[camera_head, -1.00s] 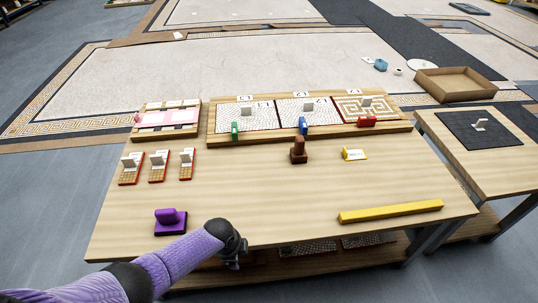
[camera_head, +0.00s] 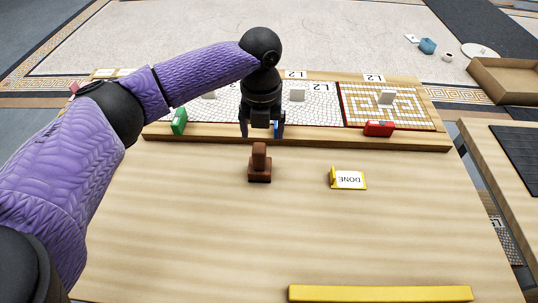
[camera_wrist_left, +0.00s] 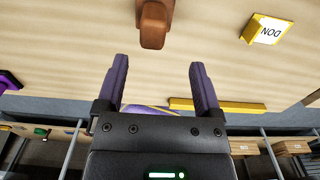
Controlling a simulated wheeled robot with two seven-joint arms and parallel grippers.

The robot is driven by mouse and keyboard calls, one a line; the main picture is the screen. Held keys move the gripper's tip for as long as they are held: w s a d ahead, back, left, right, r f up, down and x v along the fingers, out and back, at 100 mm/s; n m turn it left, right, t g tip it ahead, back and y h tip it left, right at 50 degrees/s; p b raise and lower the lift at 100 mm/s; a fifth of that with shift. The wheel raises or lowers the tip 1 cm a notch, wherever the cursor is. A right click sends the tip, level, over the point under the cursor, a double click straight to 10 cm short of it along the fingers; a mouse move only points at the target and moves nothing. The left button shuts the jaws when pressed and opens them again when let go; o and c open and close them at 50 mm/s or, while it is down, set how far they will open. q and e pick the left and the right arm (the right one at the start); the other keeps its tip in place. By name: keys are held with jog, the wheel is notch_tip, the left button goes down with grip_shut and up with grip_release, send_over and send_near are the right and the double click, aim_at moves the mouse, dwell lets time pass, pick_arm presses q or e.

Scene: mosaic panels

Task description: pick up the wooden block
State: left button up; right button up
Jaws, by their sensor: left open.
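The brown wooden block (camera_head: 259,167) stands upright on the table, with a wide base and a narrower upright part. It also shows at the top of the left wrist view (camera_wrist_left: 154,22), partly cut off by the frame. My left gripper (camera_head: 262,132) is open and empty, fingers pointing down. In the head view it appears just behind and above the block, in front of the mosaic panels. In the left wrist view the block lies beyond the open fingertips (camera_wrist_left: 158,62), apart from them. My right gripper is not in view.
A yellow DONE sign (camera_head: 347,178) stands right of the block. Behind are mosaic panels in a wooden frame (camera_head: 330,139), with a green piece (camera_head: 179,121), a mostly hidden blue piece and a red piece (camera_head: 379,128). A yellow bar (camera_head: 380,293) lies near the front. The tabletop between is clear.

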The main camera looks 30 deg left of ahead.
aim_at(259, 148)
pick_arm(q)
jog(key=f+b, duration=0.4)
jog(key=f, duration=0.1)
jog(key=a+f+b, duration=0.1)
jog(key=f+b, duration=0.1)
jog(key=f, duration=0.1)
jog(key=shift+s, duration=0.1)
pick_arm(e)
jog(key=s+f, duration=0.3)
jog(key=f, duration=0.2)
pick_arm(q)
jog(key=shift+f, duration=0.25)
jog(key=shift+d, duration=0.1)
grip_shut()
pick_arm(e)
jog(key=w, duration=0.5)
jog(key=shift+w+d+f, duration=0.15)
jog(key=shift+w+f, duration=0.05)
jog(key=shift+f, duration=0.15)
